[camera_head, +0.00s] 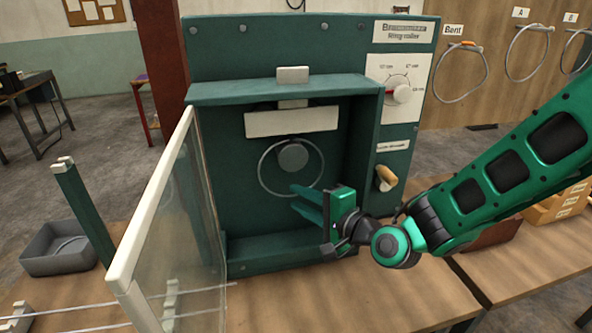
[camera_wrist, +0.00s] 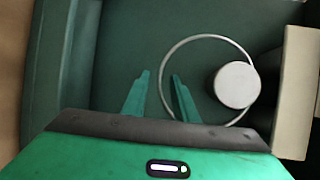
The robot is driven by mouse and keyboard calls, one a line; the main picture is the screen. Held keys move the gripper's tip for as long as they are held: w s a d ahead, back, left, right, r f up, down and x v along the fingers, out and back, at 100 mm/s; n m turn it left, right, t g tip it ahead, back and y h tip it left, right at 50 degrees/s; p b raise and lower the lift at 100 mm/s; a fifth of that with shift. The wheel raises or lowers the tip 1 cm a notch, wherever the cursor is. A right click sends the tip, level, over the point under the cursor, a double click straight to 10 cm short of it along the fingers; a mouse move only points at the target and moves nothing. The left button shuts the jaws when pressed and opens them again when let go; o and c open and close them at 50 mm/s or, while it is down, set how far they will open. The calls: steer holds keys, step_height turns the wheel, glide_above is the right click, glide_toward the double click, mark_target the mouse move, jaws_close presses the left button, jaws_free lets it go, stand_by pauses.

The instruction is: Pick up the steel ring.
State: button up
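The steel ring (camera_head: 262,176) is a thin grey hoop in the green machine's open recess, around a round grey boss (camera_head: 293,156) on the back wall. In the wrist view the ring (camera_wrist: 197,37) circles the pale boss (camera_wrist: 237,84), which sits toward its right side. My gripper (camera_head: 304,200) reaches into the recess at the ring's lower right.
A clear hinged door (camera_head: 180,225) stands open at the recess's left. A white bar (camera_head: 291,122) crosses above the ring. Other rings (camera_head: 460,98) hang on the right board. A grey bin (camera_head: 68,248) and rods (camera_head: 75,308) lie left. The bench front (camera_head: 340,295) is clear.

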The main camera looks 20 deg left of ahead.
mark_target(292, 195)
steer(key=shift+x, duration=1.75)
jaws_close()
